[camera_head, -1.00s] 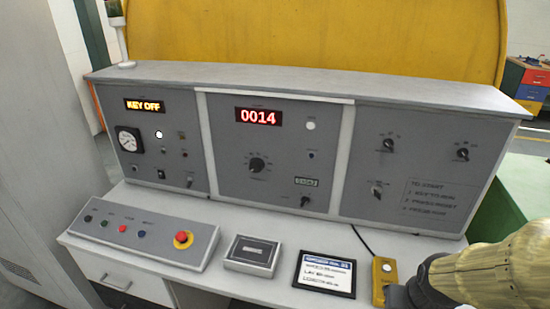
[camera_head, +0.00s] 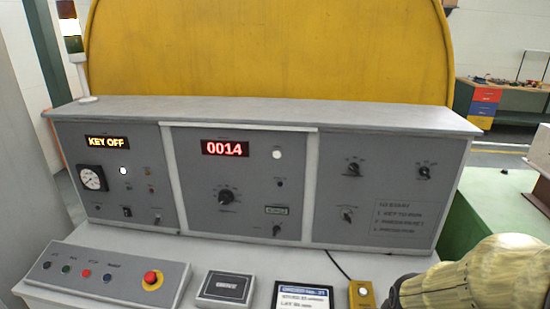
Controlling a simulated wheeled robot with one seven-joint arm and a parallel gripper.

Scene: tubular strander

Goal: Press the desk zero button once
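The control desk (camera_head: 395,262) has an upright grey panel with a red display (camera_head: 225,148) reading 0014 in its middle section. A round white button or lamp (camera_head: 277,153) is right of the display, and a small dark button (camera_head: 280,183) is below it. I cannot read which control is labelled zero. Part of my arm, in a yellowish cover, shows at the lower right in front of the desk. My gripper's fingers are not in view.
A sloped button box with a red emergency stop (camera_head: 150,278) sits at the desk's left. A grey box (camera_head: 226,287), a dark screen (camera_head: 303,296) and a yellow pendant (camera_head: 361,294) lie along the front. A left display (camera_head: 107,142) reads KEY OFF.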

